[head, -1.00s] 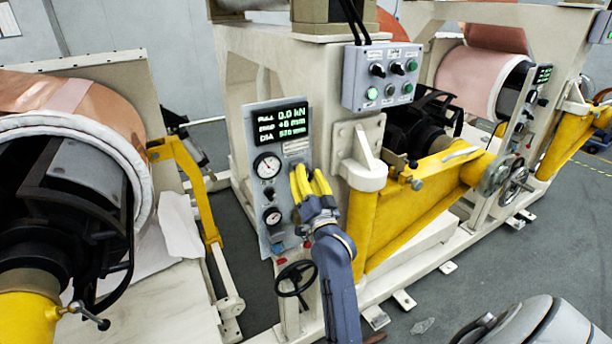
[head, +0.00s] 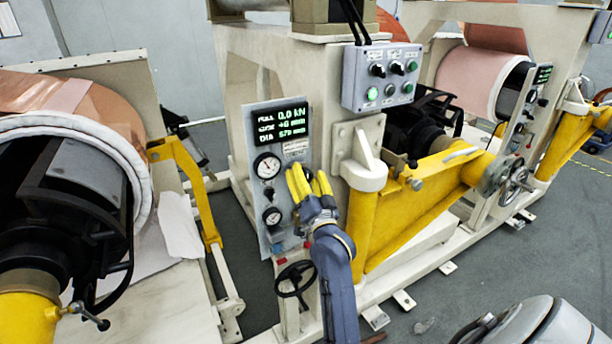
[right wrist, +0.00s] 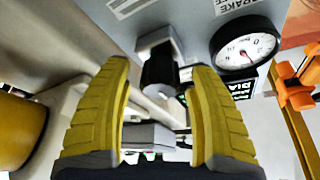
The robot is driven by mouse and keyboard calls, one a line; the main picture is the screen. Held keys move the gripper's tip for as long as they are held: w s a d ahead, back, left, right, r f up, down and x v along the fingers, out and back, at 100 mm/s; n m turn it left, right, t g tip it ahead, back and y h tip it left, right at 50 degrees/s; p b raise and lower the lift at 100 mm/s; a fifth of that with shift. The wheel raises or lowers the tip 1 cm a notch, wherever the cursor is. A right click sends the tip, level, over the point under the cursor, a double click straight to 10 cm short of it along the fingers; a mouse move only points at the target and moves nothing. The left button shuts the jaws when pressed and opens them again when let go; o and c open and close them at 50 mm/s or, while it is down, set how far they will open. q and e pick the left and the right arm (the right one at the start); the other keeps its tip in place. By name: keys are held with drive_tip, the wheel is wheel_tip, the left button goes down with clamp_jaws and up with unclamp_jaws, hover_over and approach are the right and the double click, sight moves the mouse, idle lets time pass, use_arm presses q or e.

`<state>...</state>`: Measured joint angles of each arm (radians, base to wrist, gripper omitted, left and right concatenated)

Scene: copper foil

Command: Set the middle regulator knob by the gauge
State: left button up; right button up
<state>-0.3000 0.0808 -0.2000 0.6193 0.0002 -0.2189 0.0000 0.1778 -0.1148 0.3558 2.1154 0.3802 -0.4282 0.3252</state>
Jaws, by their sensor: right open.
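My right gripper (head: 308,178) is open in front of the right part of the grey regulator panel (head: 262,232). In the right wrist view its yellow fingers (right wrist: 160,75) stand on either side of a black knob (right wrist: 160,72), with gaps on both sides. In the head view the fingers cover this spot. One white gauge (right wrist: 245,48) shows in the right wrist view, right of the knob between my fingers. My left gripper is not in view.
A lit display (head: 281,124) tops the panel. A control box (head: 383,78) hangs at upper right. A handwheel (head: 296,279) sits below the panel, and a yellow beam (head: 432,190) stands right of my arm. Copper foil rolls lie at left and back.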

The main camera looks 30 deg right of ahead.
drive_tip(key=v, duration=1.2)
idle(0.5)
